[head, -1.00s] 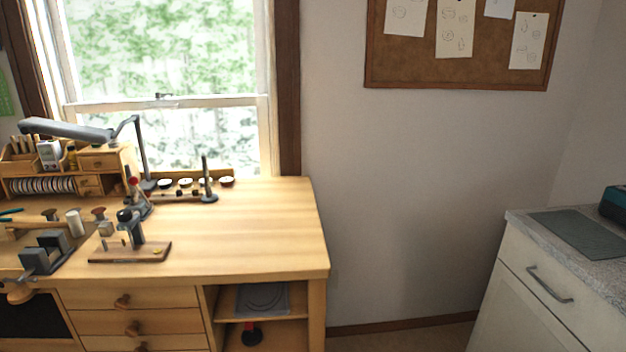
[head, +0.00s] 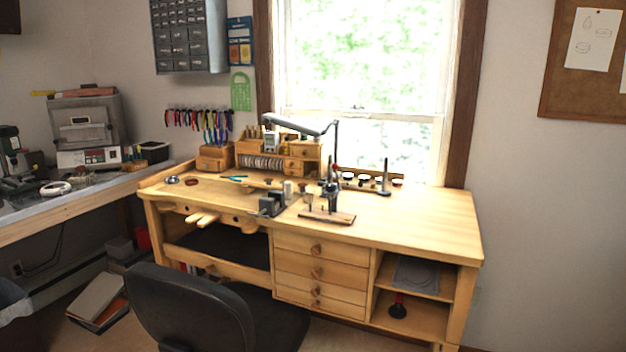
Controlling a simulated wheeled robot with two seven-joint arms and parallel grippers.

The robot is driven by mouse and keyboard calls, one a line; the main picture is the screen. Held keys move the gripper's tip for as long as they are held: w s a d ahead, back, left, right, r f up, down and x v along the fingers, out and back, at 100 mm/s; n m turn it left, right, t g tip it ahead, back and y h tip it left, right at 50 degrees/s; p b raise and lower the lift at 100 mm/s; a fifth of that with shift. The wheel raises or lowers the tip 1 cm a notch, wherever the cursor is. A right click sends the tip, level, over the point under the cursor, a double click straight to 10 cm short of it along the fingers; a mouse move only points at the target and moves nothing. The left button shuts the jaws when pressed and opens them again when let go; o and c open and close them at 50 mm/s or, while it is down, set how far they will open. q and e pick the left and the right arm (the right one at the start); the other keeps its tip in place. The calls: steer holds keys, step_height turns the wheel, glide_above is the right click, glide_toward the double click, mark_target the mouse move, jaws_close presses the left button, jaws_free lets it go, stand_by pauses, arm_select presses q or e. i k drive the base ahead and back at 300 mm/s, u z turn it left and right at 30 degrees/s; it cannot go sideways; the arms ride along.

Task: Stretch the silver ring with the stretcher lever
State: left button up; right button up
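A small dark device with a red-tipped lever (head: 335,170), which looks like the stretcher, stands on the wooden workbench (head: 430,213) in front of the window. Just in front of it, a dark upright tool stands on a flat wooden base (head: 328,217). A dark tapered post (head: 385,178) stands upright on a small base to the right. I cannot make out the silver ring; it is too small or hidden at this distance. Neither of my grippers is in view.
A black chair (head: 195,312) stands in front of the bench's left part. A grey vise-like block (head: 271,205), a small wooden organizer (head: 303,158) and a lamp (head: 300,127) crowd the bench's middle. Its right end is clear. A side counter (head: 70,200) holds equipment at left.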

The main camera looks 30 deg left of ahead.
mark_target(335, 166)
steer(key=u, duration=3.85)
steer(key=i, duration=0.1)
steer(key=z, duration=2.9)
steer(key=i, duration=1.05)
steer(key=u, duration=2.25)
steer(key=k, duration=2)
steer(key=z, duration=1.45)
